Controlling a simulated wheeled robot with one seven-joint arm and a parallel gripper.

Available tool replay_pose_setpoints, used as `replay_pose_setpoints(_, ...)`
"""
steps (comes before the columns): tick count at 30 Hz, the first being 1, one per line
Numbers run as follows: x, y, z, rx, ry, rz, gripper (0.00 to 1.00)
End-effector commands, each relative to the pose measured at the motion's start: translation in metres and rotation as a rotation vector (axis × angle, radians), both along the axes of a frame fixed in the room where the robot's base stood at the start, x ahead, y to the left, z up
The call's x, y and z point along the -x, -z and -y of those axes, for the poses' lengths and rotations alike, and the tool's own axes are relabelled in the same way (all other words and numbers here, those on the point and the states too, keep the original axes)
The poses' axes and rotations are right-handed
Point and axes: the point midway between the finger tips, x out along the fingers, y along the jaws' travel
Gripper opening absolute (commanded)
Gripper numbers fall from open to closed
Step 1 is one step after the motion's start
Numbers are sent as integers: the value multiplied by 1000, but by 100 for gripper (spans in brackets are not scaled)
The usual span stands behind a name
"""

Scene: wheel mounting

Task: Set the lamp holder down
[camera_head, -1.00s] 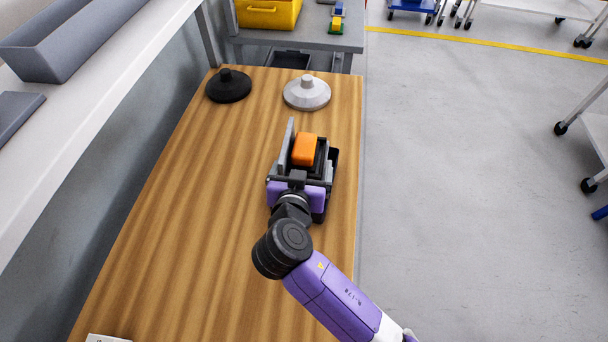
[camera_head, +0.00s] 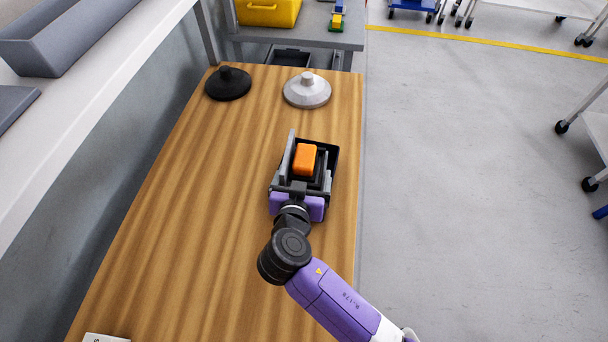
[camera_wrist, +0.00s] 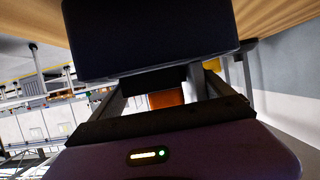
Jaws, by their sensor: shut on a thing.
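My gripper (camera_head: 306,163) has a purple body and two long grey fingers that point away from me. It is shut on the lamp holder (camera_head: 305,159), which shows as an orange block with a dark part around it. In the wrist view the orange (camera_wrist: 166,98) shows between the fingers, partly hidden. A black open tray (camera_head: 333,158) lies directly under the gripper and the lamp holder. A large dark block fills the top of the wrist view and is probably this tray. I cannot tell whether the lamp holder touches the tray floor.
The wooden table (camera_head: 190,210) carries a black dome-shaped piece (camera_head: 228,85) and a white one (camera_head: 307,91) at its far end. The table's middle and left are clear.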

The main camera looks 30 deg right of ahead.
Motion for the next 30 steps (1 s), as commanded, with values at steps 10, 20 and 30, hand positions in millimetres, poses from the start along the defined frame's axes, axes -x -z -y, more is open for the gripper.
replay_pose_setpoints(10,0,4,0,0,0,0,100)
replay_pose_setpoints(20,0,0,0,0,0,0,100)
replay_pose_setpoints(30,27,-20,-21,-1,-4,1,100)
